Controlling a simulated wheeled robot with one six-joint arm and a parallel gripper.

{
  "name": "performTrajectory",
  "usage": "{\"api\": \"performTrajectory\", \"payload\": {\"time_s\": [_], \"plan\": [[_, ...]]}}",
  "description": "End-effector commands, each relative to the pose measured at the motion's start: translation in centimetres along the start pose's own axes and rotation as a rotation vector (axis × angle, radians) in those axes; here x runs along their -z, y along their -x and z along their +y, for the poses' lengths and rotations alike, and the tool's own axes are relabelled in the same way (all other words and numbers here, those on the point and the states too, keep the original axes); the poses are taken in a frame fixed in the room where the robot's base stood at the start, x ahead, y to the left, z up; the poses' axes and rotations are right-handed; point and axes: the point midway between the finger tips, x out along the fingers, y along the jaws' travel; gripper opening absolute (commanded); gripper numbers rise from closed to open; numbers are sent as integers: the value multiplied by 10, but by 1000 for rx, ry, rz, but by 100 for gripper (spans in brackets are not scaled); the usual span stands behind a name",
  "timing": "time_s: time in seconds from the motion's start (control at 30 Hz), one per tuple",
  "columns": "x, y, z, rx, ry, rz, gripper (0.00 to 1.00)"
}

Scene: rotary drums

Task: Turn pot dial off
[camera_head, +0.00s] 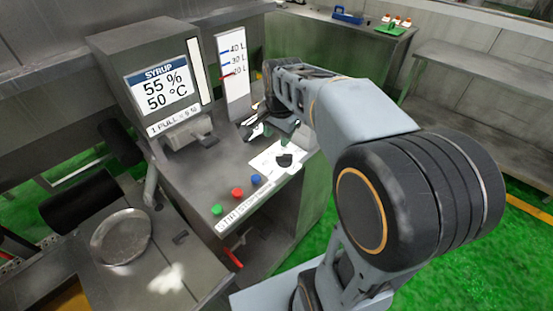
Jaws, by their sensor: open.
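A small black dial (284,160) sits on a white plate (263,161) on the sloped top of the grey metal console. I take it to be the pot dial; its setting is too small to read. My gripper (268,131) is open, just behind and above the dial, and apart from it as far as I can tell. My arm reaches in from the right and hides part of the console behind the gripper.
A green button (216,209), a red button (238,193) and a blue button (256,180) lie left of the dial. A syrup display (164,86) reads 55 % and 50 °C. A litre gauge (233,75) stands behind my gripper. A round metal pan (121,237) is at left.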

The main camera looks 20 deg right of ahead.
Motion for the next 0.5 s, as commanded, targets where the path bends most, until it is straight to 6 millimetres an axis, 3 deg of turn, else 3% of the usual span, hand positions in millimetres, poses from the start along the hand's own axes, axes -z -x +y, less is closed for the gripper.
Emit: {"api": "performTrajectory", "payload": {"time_s": [0.03, 0.2, 0.33, 0.5], "plan": [[16, -15, -11, -30, -133, -16, 45], [55, -46, -36, -108, -530, -40, 45], [74, -64, -47, -151, -734, -41, 45], [86, -81, -51, -179, -864, -39, 45]]}}
